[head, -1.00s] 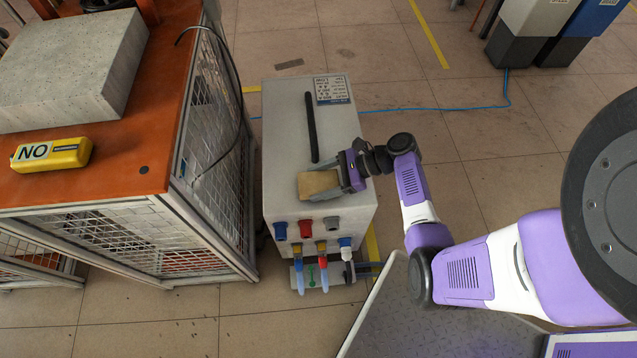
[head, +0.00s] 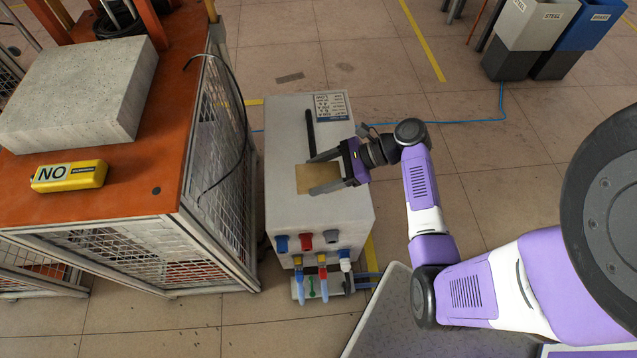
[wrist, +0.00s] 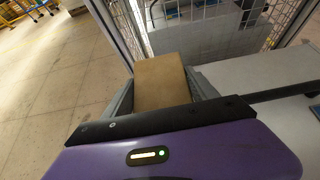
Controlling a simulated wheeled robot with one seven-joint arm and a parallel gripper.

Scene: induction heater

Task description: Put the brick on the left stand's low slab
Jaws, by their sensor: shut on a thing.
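A tan brick (head: 318,179) is between the two fingers of my gripper (head: 316,173), over the top of a light grey cabinet. My gripper is shut on it, with a finger along each side. The wrist view also shows the brick (wrist: 161,82) held in front of the purple gripper body. I cannot tell how high it is above the cabinet. A thick grey concrete slab (head: 80,92) lies on the orange top of the stand (head: 140,185) at the left. I cannot tell whether this is the low slab.
A yellow block marked NO (head: 68,176) lies on the orange top in front of the slab. The grey cabinet (head: 320,218) has a black handle (head: 310,130) on top and coloured connectors in front. A dark cable and mesh sides border the stand. Bins (head: 530,40) stand at the back right.

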